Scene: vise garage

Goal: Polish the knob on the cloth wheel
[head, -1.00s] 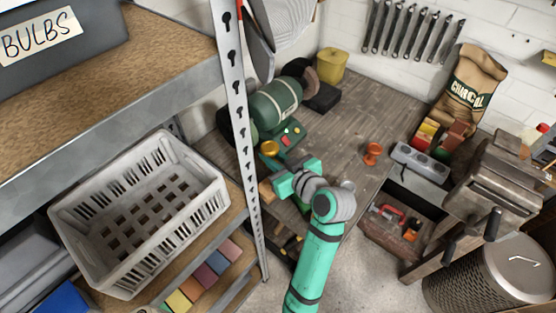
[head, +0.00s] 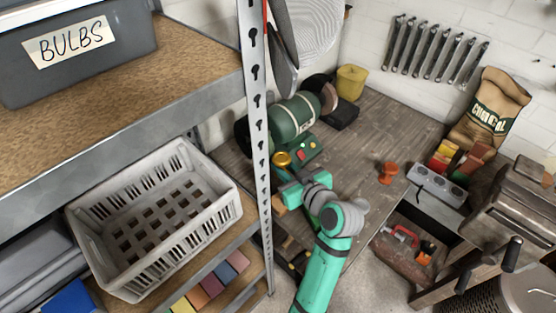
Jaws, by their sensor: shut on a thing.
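A shiny brass-coloured knob (head: 281,159) is at the tip of my gripper (head: 284,171), which is shut on it. The fingers are small here and partly hidden by the wrist. The knob is in front of a green bench grinder (head: 294,117) with red and green buttons. A dark round shape (head: 243,134) at the grinder's left end is mostly hidden behind the shelf post. A brownish wheel (head: 328,97) shows at its right end. I cannot tell which is the cloth wheel, and I see no clear contact between knob and wheel.
A perforated metal shelf post (head: 257,110) stands just left of the grinder. An orange spool-shaped object (head: 387,173) stands on the wooden bench (head: 375,130). A yellow container (head: 351,82) is behind.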

